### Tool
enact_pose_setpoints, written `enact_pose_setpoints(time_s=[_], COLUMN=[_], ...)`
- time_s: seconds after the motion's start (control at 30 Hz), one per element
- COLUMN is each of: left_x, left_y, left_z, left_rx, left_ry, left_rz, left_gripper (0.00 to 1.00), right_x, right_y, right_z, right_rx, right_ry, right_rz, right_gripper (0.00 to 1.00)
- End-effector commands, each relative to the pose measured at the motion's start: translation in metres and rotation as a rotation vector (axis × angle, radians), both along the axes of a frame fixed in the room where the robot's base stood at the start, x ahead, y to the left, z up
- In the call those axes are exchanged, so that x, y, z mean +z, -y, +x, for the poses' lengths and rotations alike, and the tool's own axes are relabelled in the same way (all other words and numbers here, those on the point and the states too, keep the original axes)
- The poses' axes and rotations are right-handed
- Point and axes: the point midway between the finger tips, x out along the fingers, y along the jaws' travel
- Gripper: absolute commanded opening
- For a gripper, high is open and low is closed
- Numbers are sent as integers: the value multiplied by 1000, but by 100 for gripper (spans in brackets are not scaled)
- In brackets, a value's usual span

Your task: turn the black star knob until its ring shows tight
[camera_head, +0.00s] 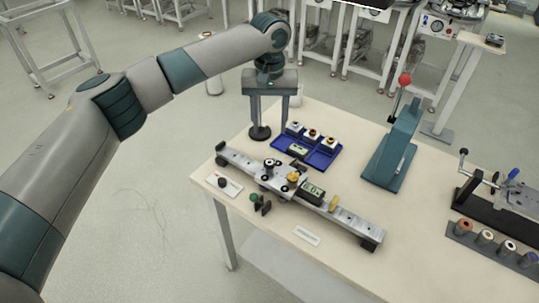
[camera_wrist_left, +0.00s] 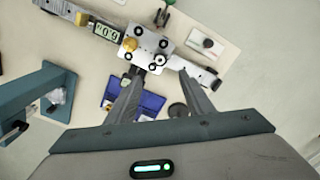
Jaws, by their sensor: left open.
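A metal rail (camera_head: 340,217) lies across the table with a carriage plate (camera_head: 281,180) on it. My left gripper (camera_head: 270,122) is open and empty, pointing down above the table, behind the carriage. In the wrist view its fingertips (camera_wrist_left: 160,75) lie either side of the dark knob, apart from it. My right gripper is out of view.
A blue tray (camera_head: 325,160) with several small parts lies behind the rail. A dark round piece (camera_head: 260,133) stands near the left finger. A white plate with a black knob (camera_head: 222,182) and a green-knobbed part (camera_head: 255,198) lie in front. A teal lever press (camera_head: 392,155) stands right.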

Motion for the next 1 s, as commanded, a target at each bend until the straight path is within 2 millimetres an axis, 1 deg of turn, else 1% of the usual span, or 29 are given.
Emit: enact_pose_setpoints(time_s=[0.03, 0.5, 0.6, 0.8, 1.0], left_x=[-7, -91, -106, -127, -134], left_y=[-1, -1, -1, 0, 0], left_z=[0, -1, -1, 0, 0], left_rx=[1, 1, 1, 0, 0], left_ry=[-2, -2, -1, 0, 1], left_rz=[1, 2, 2, 1, 0], left_gripper=[48, 48, 48, 48, 48], right_x=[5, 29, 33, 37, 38], right_y=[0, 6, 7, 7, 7], right_z=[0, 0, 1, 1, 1], right_rx=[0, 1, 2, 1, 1], right_ry=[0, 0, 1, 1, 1], right_rz=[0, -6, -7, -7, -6], right_gripper=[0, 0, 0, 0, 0])
